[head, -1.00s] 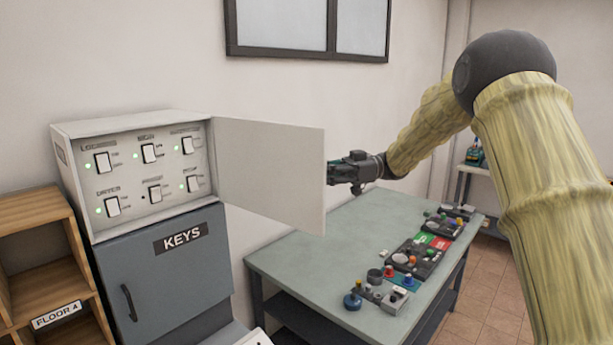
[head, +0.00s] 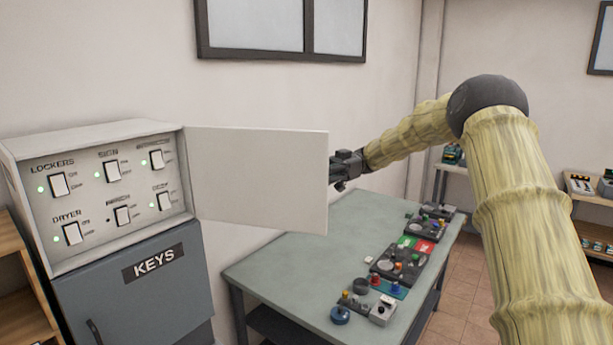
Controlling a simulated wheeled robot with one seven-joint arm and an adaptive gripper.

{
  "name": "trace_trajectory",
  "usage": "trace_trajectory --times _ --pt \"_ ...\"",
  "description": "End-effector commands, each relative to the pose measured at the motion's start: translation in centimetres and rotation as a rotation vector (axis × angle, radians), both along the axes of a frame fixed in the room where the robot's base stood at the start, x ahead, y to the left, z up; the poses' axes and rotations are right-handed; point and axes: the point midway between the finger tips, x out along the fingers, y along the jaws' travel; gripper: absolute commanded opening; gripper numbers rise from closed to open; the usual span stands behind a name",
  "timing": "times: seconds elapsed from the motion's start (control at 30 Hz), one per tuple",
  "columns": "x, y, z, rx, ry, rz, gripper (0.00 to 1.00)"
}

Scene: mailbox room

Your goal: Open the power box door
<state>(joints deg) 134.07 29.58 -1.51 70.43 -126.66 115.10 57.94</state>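The power box (head: 40,165) is a white box on top of the grey KEYS cabinet, at the left of the head view. Its door (head: 258,178) stands wide open, swung out to the right on the hinge side. The switches inside are exposed, with green lights beside most of them. My gripper (head: 338,168) is at the door's free right edge, with its fingertips partly hidden behind the door. I cannot tell whether it touches the door or how far its fingers are apart.
A grey-green table (head: 280,265) with several control panels (head: 400,262) stands below the door and gripper. The KEYS cabinet (head: 135,300) is under the power box. A wooden shelf (head: 15,275) is at the far left. Shelves with small devices (head: 585,190) are at the right.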

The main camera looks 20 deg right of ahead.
Motion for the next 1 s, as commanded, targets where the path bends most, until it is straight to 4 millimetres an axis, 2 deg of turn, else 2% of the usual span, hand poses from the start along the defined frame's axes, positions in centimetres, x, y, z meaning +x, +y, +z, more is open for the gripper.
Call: trace_trajectory --times 0.5,0.53,0.63,1.0 --pt "-0.48 -1.11 -0.16 -0.003 0.003 -0.005 0.0" --pt "-0.48 -1.12 -0.17 -0.003 0.003 -0.005 0.13" --pt "-0.47 -1.11 -0.14 -0.003 0.002 -0.005 0.31" --pt "-0.35 -1.06 -0.07 0.0 0.001 -0.003 0.32"
